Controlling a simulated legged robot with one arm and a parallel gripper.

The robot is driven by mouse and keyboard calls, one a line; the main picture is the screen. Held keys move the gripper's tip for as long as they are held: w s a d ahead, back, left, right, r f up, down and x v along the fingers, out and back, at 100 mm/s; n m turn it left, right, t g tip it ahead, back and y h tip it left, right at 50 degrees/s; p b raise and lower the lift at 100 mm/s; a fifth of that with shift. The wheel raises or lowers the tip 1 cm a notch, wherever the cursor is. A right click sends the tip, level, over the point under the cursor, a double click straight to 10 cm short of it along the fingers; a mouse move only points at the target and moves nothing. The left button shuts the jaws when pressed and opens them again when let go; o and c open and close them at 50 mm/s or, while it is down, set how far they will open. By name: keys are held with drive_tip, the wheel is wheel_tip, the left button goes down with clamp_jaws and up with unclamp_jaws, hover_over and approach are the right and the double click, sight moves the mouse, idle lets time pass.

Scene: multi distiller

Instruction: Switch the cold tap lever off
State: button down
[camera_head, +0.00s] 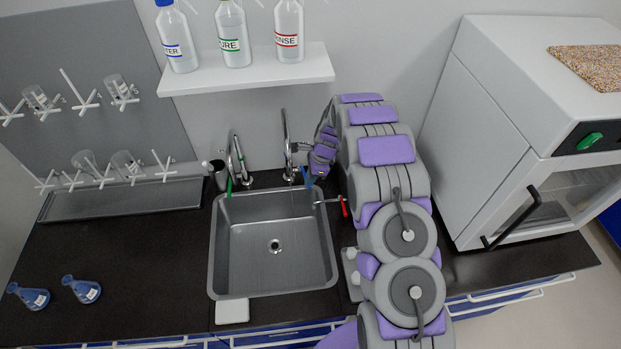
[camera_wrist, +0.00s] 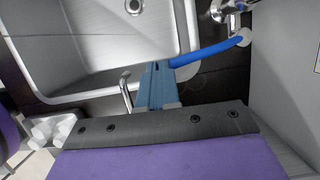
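The cold tap's blue lever (camera_head: 306,175) is at the base of the right-hand tall tap (camera_head: 287,140), behind the sink. In the wrist view the blue lever (camera_wrist: 212,53) runs from the tap base (camera_wrist: 238,12) toward my fingertips. My gripper (camera_head: 311,170) is low beside that tap. In the wrist view my gripper's fingers (camera_wrist: 157,70) look closed together, with only a thin seam between them. The lever's free end lies at the right side of the fingertips. I cannot tell whether they touch. No gripped object shows between the fingers.
The sink (camera_head: 275,245) is in front. A metal spout with a red handle (camera_head: 345,207) is at its right rim. Another tap with a green lever (camera_head: 229,186) stands left. A shelf of bottles (camera_head: 250,70) is above; a white cabinet (camera_head: 510,130) stands right.

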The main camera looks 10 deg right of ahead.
drive_tip(key=shift+s+f, duration=0.1)
drive_tip(key=shift+f, duration=0.05)
drive_tip(key=v, duration=1.7)
drive_tip(key=shift+r+p, duration=0.25)
drive_tip(key=shift+p, duration=0.1)
